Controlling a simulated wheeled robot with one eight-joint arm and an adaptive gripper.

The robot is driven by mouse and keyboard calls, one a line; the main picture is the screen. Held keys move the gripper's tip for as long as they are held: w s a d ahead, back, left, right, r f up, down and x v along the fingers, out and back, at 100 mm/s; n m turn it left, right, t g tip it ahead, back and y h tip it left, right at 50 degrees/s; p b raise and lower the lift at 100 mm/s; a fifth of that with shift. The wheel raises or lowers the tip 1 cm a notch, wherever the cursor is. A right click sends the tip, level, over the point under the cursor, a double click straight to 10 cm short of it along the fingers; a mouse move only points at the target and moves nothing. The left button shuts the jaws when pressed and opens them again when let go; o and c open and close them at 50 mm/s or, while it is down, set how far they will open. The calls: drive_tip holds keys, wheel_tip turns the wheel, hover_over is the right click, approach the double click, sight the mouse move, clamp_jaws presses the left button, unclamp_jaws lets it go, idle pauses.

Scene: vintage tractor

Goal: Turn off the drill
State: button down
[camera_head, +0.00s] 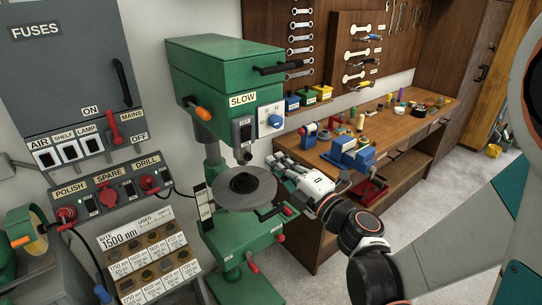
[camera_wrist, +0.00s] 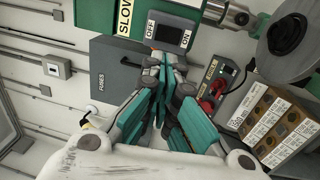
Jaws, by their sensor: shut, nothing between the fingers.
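The green drill press (camera_head: 225,90) stands left of centre in the head view, with a SLOW label on its head. Its dark switch box (camera_head: 242,132) is on the front of the head. In the wrist view the switch box (camera_wrist: 172,34) shows OFF and ON marks and a dark rocker; which side is pressed I cannot tell. My gripper (camera_head: 278,160) is right of the drill's round table, lower than the switch box. In the wrist view my gripper (camera_wrist: 161,68) is shut and empty, its tips appearing just below the box; contact is not visible.
The round drill table (camera_head: 262,190) is left of my gripper. A socket panel (camera_head: 112,192) labelled POLISH, SPARE and DRILL has red plugs, left of the drill. A sample rack (camera_head: 150,255) stands below it. A wooden workbench (camera_head: 330,155) with tools lies behind my arm.

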sight(243, 132)
drive_tip(key=x, duration=1.2)
drive_tip(key=shift+w+a, duration=0.1)
drive_tip(key=shift+w, duration=0.05)
drive_tip(key=shift+w+a+r, duration=0.15)
drive_tip(key=shift+w, duration=0.1)
drive_tip(key=shift+s, duration=0.15)
